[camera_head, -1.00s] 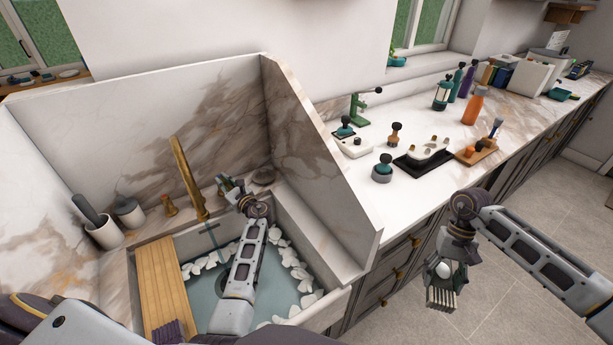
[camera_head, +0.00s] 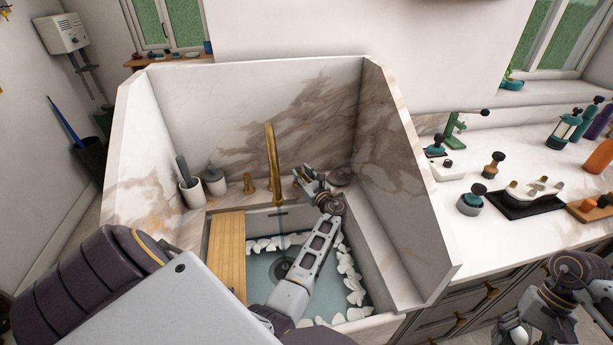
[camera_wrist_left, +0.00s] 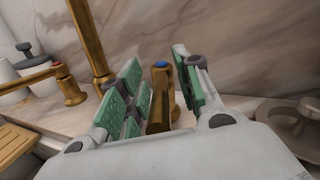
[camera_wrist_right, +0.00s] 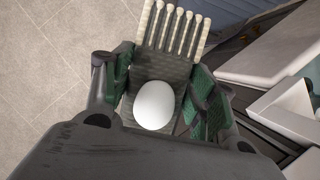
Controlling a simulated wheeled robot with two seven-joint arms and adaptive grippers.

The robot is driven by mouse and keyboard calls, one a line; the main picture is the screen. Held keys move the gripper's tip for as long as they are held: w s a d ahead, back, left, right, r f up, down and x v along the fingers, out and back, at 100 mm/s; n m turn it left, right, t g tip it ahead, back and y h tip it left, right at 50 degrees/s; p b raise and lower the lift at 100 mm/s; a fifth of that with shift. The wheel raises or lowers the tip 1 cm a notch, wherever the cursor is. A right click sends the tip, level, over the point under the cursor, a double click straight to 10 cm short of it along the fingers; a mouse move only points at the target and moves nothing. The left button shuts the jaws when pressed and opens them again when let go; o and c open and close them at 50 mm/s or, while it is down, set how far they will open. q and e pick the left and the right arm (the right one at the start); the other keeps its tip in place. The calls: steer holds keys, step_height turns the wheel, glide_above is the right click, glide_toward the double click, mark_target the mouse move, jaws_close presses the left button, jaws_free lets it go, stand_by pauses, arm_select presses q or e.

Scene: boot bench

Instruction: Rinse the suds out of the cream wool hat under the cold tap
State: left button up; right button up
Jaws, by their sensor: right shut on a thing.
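My left gripper (camera_head: 308,180) is behind the sink's back rim. In the left wrist view, its open green-padded fingers stand on both sides of the blue-capped brass cold tap handle (camera_wrist_left: 160,88); I cannot tell whether they touch it. Thin water (camera_head: 280,225) falls from the brass spout (camera_head: 272,160) into the sink (camera_head: 385,325). My right gripper (camera_wrist_right: 163,75) is shut on a knitted-looking, grey-cream piece with a ribbed end, apparently the cream wool hat (camera_wrist_right: 172,30). A white egg-shaped lump (camera_wrist_right: 154,105) lies against it. The right gripper is out over the floor, right of the sink.
White suds (camera_head: 350,272) line the water's edge in the sink. A slatted wooden board (camera_head: 226,255) covers its left side. A tall marble side panel (camera_head: 400,190) separates the sink from the counter at right, where a black tray (camera_head: 525,204) and small items stand.

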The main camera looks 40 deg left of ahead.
arm_select(q)
steer(key=shift+d, duration=0.1)
steer(key=v, duration=0.7)
steer(key=shift+d, duration=0.15)
steer(key=shift+r, duration=0.2)
arm_select(e)
steer(key=shift+r, duration=0.25)
stand_by(0.4)
